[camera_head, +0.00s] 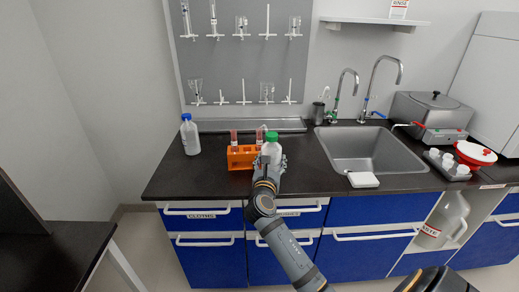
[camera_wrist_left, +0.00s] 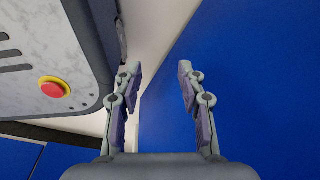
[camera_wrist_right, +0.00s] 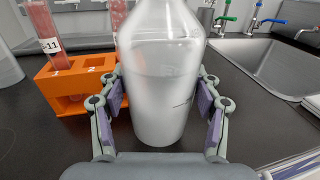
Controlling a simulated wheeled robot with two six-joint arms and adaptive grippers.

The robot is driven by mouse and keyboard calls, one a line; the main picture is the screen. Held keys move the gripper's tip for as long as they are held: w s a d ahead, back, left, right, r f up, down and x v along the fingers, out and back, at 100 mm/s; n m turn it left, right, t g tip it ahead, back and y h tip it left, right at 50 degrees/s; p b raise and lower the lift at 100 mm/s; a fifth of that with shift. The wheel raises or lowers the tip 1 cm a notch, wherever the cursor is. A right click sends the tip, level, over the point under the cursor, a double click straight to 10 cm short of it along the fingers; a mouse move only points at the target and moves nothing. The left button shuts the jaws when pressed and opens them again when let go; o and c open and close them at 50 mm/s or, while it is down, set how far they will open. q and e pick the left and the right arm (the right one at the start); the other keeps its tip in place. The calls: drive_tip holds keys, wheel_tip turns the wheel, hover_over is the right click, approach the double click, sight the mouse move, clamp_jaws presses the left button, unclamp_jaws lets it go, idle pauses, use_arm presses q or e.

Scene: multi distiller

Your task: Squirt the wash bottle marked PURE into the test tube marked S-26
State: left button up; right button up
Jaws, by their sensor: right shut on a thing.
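My right gripper (camera_head: 267,172) is shut on a white squeeze bottle with a green cap (camera_head: 272,150), upright at the orange rack's right side. The bottle also fills the middle of the right wrist view (camera_wrist_right: 163,80); no name on it is readable. I cannot tell whether its base touches the counter. The orange rack (camera_head: 241,157) holds test tubes with reddish contents. The left tube (camera_wrist_right: 46,35) has a label ending in 11; the other tube (camera_wrist_right: 118,15) shows no readable label. A blue-capped bottle (camera_head: 190,137) stands left of the rack. My left gripper (camera_wrist_left: 158,75) is open and empty.
The sink (camera_head: 370,150) lies right of the rack, with a white box (camera_head: 362,180) at its front edge. A pegboard with glassware (camera_head: 245,50) is behind. The dark counter between the blue-capped bottle and the rack is clear. Blue cabinet fronts face my left gripper.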

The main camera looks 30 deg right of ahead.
sight(271, 148)
drive_tip(key=shift+r, duration=0.1)
wheel_tip(271, 148, up, 6)
drive_tip(key=p, duration=0.7)
drive_tip(key=shift+r+p, duration=0.1)
drive_tip(key=shift+p, duration=0.3)
